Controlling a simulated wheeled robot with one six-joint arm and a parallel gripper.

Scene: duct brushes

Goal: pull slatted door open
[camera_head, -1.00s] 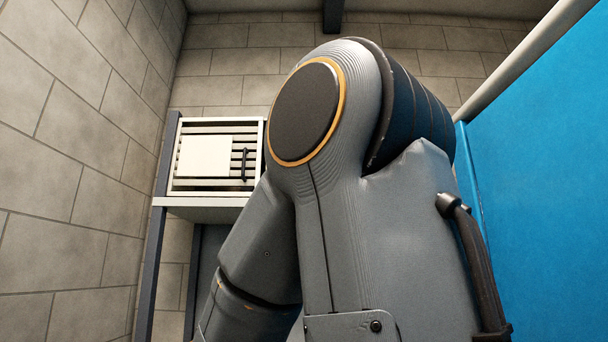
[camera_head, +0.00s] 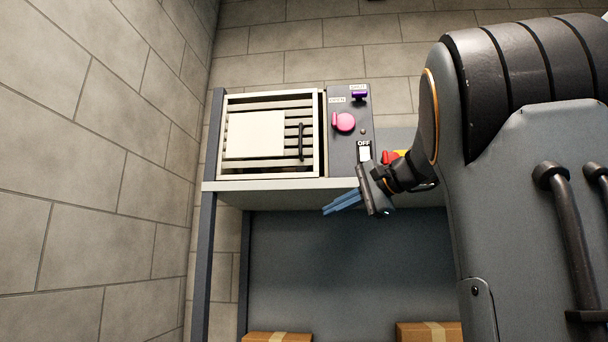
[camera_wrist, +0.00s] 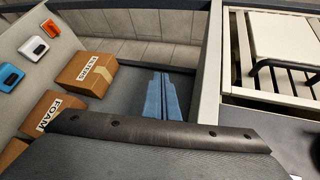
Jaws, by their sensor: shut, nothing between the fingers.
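The slatted door (camera_head: 270,109) is a cream framed panel with horizontal slats, a pale blank plate on it and a dark vertical handle (camera_head: 300,141) at its right side. It stands shut at the left of the cabinet in the head view. Part of the door also shows at the right of the wrist view (camera_wrist: 264,68). My gripper (camera_head: 341,203) has blue fingers, shut and empty, below and right of the handle, in front of the shelf edge. It is apart from the door. The blue fingers show in the wrist view (camera_wrist: 163,97).
Right of the door is a grey panel with a pink knob (camera_head: 344,122), a purple switch (camera_head: 359,94) and an OFF switch (camera_head: 364,152). Cardboard boxes (camera_head: 430,332) lie below. A stone wall (camera_head: 90,160) bounds the left. Room in front of the door looks clear.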

